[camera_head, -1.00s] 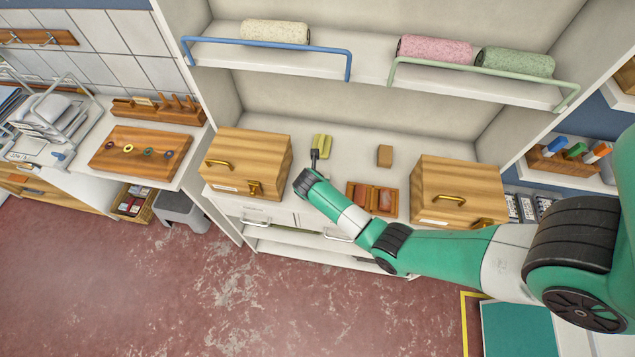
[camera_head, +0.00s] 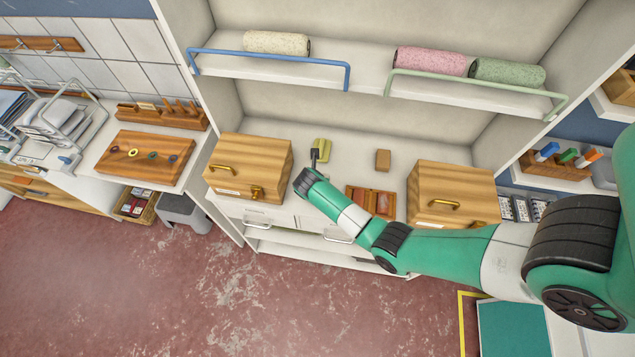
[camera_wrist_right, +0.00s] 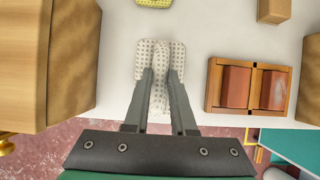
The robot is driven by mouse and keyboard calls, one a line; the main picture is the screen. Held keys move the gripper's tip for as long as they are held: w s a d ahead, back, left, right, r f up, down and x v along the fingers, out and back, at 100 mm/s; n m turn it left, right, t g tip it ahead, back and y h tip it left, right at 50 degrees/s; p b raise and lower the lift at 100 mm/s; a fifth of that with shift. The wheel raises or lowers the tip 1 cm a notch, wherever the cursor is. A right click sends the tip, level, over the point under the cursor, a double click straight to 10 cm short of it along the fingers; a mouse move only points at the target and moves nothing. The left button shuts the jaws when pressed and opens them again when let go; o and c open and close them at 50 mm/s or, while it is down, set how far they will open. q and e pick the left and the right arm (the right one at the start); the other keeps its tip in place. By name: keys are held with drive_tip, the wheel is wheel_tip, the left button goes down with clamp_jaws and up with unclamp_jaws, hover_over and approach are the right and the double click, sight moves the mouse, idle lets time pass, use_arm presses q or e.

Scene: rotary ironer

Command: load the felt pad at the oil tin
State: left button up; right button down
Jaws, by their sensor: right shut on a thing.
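My right gripper (camera_head: 315,155) is over the shelf between the two wooden boxes. In the right wrist view its fingers (camera_wrist_right: 162,78) are shut on a white dotted cloth-like piece (camera_wrist_right: 152,47), pinched up into a ridge in the middle. I take this piece for the felt pad, but cannot be sure. The gripper hides it in the head view. A yellow dotted piece (camera_head: 322,145) lies just behind; it also shows at the top of the right wrist view (camera_wrist_right: 154,2). I cannot pick out an oil tin for certain. My left gripper is not in view.
Wooden boxes stand left (camera_head: 247,168) and right (camera_head: 452,190) on the shelf. A wooden tray with two reddish compartments (camera_wrist_right: 248,86) and a small brown block (camera_head: 383,160) lie right of the gripper. Rolls (camera_head: 277,43) rest on the railed upper shelf.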

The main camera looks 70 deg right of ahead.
wheel_tip(320, 180, up, 2)
drive_tip(key=shift+r+p, duration=0.1)
drive_tip(key=shift+p, duration=0.45)
drive_tip(key=shift+r, duration=0.85)
